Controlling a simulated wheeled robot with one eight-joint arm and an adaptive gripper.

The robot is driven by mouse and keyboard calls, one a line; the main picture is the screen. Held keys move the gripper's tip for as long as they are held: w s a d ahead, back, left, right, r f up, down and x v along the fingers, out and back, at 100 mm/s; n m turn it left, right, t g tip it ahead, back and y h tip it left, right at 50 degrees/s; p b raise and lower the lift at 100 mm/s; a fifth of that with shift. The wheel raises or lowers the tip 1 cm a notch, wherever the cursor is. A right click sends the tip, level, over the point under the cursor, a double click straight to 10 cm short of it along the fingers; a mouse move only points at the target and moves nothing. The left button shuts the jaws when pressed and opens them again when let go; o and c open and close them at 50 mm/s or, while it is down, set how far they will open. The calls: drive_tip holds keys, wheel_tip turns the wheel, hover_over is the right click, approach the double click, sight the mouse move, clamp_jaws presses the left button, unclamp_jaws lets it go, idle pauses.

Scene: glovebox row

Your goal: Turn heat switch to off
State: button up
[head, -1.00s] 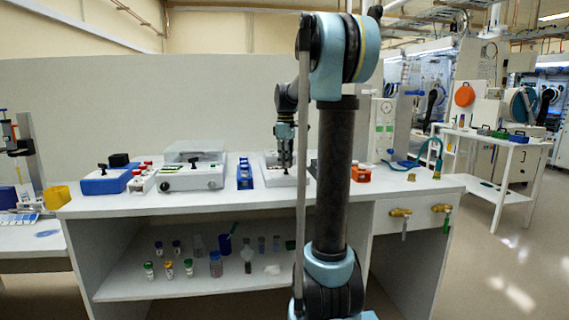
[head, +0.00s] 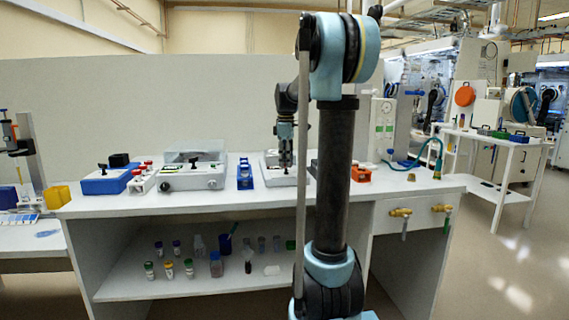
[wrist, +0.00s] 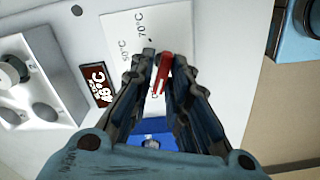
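The heat switch, a red lever (wrist: 161,76), shows in the wrist view on a white panel (wrist: 126,32) printed with 50°C and 70°C marks. A small dark display (wrist: 97,84) with light °C digits sits left of it. My gripper (wrist: 156,58) points at the panel with its fingertips close together. The red lever shows between the fingertips, nearer the right one. Whether both fingers touch it cannot be told. In the head view my gripper (head: 285,157) hangs over the white device (head: 271,177) on the bench, and the lever cannot be made out there.
A white block with round numbered wells (wrist: 42,80) lies left in the wrist view. A blue rack (head: 245,175) and a grey-white instrument (head: 193,178) stand left of my gripper. An orange-red item (head: 361,174) stands right. The bench front (head: 225,202) is mostly clear.

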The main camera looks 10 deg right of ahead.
drive_tip(key=shift+o, duration=0.5)
drive_tip(key=shift+r, duration=0.1)
wheel_tip(320, 180, up, 12)
idle(0.8)
drive_tip(key=s+f+m+t, duration=0.2)
drive_tip(key=s+f+m, duration=1.1)
drive_tip(key=s+f, duration=2)
drive_tip(key=shift+s+f, duration=0.35)
drive_tip(key=shift+s, duration=0.75)
